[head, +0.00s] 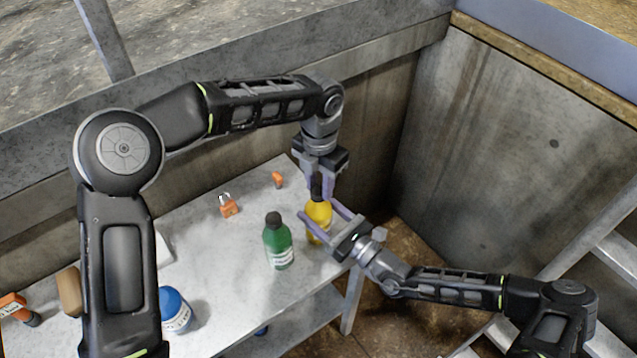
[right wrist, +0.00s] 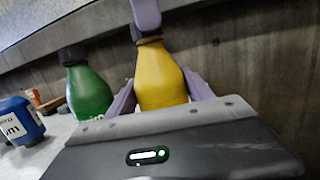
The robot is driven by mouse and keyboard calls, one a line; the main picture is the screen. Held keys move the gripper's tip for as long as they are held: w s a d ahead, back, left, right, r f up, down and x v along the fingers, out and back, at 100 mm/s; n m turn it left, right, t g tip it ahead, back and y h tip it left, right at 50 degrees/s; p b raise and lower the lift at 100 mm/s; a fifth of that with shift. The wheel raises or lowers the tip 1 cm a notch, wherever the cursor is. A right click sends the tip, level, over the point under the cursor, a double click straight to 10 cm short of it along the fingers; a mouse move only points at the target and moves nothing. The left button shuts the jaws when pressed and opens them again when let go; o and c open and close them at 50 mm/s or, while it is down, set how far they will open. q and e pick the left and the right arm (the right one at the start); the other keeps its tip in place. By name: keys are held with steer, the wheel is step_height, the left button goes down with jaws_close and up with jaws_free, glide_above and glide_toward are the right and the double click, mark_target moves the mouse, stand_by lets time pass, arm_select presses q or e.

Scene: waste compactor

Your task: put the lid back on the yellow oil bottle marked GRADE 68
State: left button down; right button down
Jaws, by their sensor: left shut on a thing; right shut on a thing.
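The yellow oil bottle (head: 319,214) stands upright near the right end of the grey table in the head view. It also shows in the right wrist view (right wrist: 160,76). My right gripper (head: 331,222) is shut on the bottle's body, one finger on each side. My left gripper (head: 316,187) is above the bottle, pointing down, shut on the dark lid (head: 317,186). The lid is at the bottle's neck; whether it is seated cannot be told. The GRADE 68 marking is not readable, as the right gripper hides the lower bottle.
A green bottle (head: 278,241) with a dark cap stands just left of the yellow one. A blue container (head: 174,309), an orange padlock (head: 229,206) and a small orange item (head: 278,179) are on the table (head: 215,255). Concrete walls rise behind and right.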

arm_select(q)
steer(key=c, duration=1.1)
jaws_free()
steer(key=shift+o, duration=0.2)
steer(key=shift+r, duration=0.15)
steer(key=shift+r, duration=2.15)
steer(key=shift+c, duration=0.3)
